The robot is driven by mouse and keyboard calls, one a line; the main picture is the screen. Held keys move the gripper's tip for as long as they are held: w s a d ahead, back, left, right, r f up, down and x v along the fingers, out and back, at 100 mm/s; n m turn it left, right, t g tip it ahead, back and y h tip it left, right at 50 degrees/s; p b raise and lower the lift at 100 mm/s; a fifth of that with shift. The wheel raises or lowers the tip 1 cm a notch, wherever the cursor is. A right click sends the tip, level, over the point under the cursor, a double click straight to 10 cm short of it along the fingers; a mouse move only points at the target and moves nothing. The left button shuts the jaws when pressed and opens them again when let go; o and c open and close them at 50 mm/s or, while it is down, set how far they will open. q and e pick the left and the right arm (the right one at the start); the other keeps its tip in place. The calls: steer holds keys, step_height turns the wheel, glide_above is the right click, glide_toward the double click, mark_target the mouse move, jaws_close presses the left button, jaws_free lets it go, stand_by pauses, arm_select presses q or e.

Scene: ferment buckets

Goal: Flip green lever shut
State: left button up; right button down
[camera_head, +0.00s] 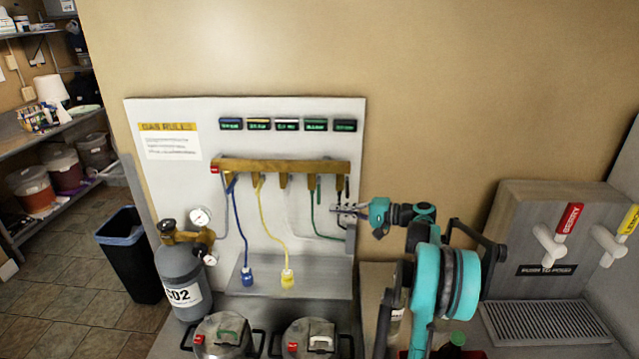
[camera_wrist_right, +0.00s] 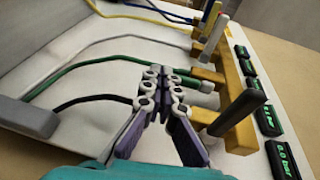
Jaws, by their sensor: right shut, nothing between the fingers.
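The brown manifold (camera_head: 280,166) runs across the white wall panel, with coloured hoses below it. The green hose (camera_head: 316,218) hangs from its right part and also shows in the wrist view (camera_wrist_right: 100,60). A dark upright lever (camera_wrist_right: 238,112) stands at the near end of the manifold in the wrist view, and a pale one (camera_wrist_right: 214,38) stands farther along. My right gripper (camera_head: 340,209) is shut and empty, below the manifold's right end; its fingertips (camera_wrist_right: 155,75) show beside the green hose's end fitting. My left gripper is not in view.
A CO2 cylinder (camera_head: 181,278) with gauges stands at left. Several small displays (camera_head: 286,125) sit above the manifold. Lidded pots (camera_head: 222,335) stand at the front, and a tap unit (camera_head: 540,225) stands at right. The wall above the panel is clear.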

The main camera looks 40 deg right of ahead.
mark_target(319, 191)
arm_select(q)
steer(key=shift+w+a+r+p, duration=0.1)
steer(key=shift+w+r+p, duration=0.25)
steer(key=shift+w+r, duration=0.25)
arm_select(e)
steer(key=s+d+t, duration=0.1)
steer(key=d, duration=0.5)
steer(key=shift+s+r+t, duration=0.15)
steer(key=shift+r+t, duration=0.05)
steer(key=shift+t, duration=0.1)
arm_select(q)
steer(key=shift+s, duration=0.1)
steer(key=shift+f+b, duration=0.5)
arm_select(e)
steer(key=x, duration=1)
steer(key=shift+a+r+m, duration=0.1)
steer(key=shift+m, duration=0.3)
